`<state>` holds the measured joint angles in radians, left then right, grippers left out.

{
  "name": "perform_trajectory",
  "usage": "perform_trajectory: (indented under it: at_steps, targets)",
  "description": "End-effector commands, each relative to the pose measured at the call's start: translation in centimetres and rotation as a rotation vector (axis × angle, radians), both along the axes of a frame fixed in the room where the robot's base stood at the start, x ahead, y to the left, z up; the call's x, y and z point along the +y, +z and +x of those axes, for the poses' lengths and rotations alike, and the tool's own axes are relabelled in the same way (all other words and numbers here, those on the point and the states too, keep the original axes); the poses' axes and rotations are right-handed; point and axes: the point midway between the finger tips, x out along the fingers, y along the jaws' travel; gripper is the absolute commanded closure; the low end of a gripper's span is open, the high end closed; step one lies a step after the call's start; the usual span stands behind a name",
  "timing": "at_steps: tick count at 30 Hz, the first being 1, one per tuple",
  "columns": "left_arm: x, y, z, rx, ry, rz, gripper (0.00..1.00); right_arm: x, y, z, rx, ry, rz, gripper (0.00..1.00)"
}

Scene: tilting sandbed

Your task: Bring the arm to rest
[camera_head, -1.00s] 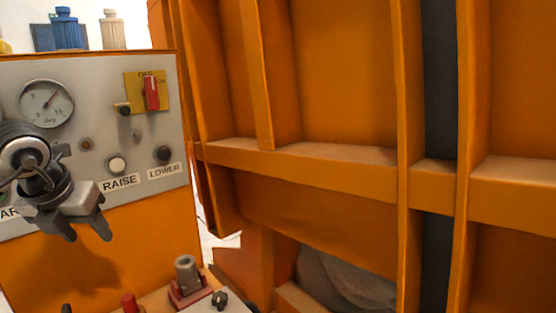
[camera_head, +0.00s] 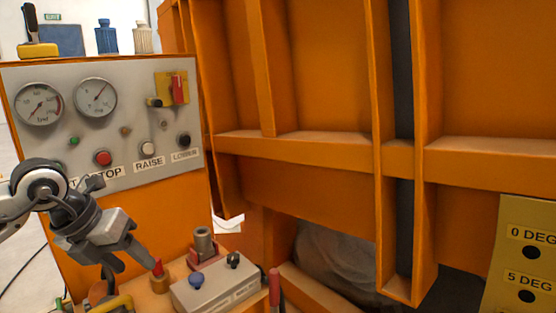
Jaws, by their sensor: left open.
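My left gripper (camera_head: 126,258) hangs in front of the lower part of the orange control box, at the lower left. Its fingers point down and to the right, apart and with nothing seen between them. The grey control panel (camera_head: 125,122) behind it carries two gauges, a red STOP button (camera_head: 103,158), a white RAISE button (camera_head: 147,148), a black LOWER button (camera_head: 184,140) and a red switch (camera_head: 178,89) on a yellow plate. The gripper looks clear of the panel's buttons. My right gripper is not in view.
Below the gripper, an orange ledge holds a grey box (camera_head: 215,288), a red-based metal fitting (camera_head: 204,243) and a red-tipped part (camera_head: 158,268). The large orange ribbed bed (camera_head: 310,185) fills the right. A yellow degree plate (camera_head: 525,245) stands at lower right. Bottles (camera_head: 107,36) stand on top.

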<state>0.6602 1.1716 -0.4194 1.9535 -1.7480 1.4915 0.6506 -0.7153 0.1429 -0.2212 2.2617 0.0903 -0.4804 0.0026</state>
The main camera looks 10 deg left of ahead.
Motion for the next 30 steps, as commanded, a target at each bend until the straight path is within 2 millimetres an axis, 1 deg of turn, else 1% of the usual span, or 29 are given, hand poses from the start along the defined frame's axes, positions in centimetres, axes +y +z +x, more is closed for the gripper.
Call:
perform_trajectory:
  at_steps: [1, 5, 6, 8, 9, 11, 12, 13, 14, 15, 17, 18, 19, 20, 21, 23, 24, 25, 27, 30]
  targets:
    - [-1.8, -0.5, -0.2, 0.008, -0.036, -0.061, 0.48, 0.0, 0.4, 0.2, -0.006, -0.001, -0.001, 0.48]
    - [-6.7, -1.6, -0.9, 0.019, -0.124, -0.249, 0.48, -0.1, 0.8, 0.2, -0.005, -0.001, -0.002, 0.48]
    - [-8.4, -1.8, -1.3, 0.023, -0.15, -0.325, 0.48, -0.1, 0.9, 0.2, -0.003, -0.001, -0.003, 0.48]
    - [-11.3, -1.9, -2.0, 0.031, -0.183, -0.458, 0.48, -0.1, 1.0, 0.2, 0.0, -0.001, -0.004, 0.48]
    - [-13.5, -1.7, -2.6, 0.035, -0.199, -0.568, 0.48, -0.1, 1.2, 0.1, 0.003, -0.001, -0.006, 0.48]
    - [-17.1, -0.9, -3.7, 0.048, -0.203, -0.786, 0.48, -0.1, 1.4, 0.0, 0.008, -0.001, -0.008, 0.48]
    - [-19.5, 0.1, -4.5, 0.056, -0.174, -0.971, 0.48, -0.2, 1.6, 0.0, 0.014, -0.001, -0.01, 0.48]
    - [-20.8, 1.1, -4.8, 0.06, -0.133, -1.111, 0.48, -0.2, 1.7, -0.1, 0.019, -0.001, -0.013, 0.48]
    - [-21.7, 1.9, -4.9, 0.063, -0.073, -1.244, 0.48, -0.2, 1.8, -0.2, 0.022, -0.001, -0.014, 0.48]
    - [-22.3, 2.9, -4.7, 0.069, 0.034, -1.416, 0.48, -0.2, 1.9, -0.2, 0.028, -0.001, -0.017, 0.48]
    - [-22.1, 3.4, -4.1, 0.085, 0.255, -1.644, 0.48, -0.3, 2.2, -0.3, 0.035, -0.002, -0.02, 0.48]
    - [-21.3, 2.8, -3.6, 0.104, 0.442, -1.772, 0.48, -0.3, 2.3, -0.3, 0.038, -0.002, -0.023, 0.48]
    - [-20.6, 1.9, -3.3, 0.122, 0.597, -1.847, 0.48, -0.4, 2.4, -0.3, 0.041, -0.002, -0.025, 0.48]
    - [-19.7, 0.5, -3.2, 0.146, 0.766, -1.907, 0.48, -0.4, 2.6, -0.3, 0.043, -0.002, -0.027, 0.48]
    - [-18.6, -2.0, -3.5, 0.187, 1.004, -1.954, 0.48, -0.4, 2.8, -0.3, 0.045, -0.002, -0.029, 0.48]
    - [-17.5, -6.0, -4.9, 0.262, 1.331, -1.965, 0.48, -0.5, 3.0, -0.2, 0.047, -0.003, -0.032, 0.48]
    - [-17.2, -8.4, -6.1, 0.313, 1.508, -1.945, 0.48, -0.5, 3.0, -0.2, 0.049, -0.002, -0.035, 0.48]
    - [-17.1, -10.0, -7.2, 0.351, 1.622, -1.922, 0.48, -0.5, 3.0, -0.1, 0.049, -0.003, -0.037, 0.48]
    - [-17.2, -12.9, -9.6, 0.435, 1.835, -1.859, 0.48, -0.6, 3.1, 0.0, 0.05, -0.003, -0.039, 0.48]
    - [-17.7, -15.6, -12.4, 0.531, 2.034, -1.773, 0.48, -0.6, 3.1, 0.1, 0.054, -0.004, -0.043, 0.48]
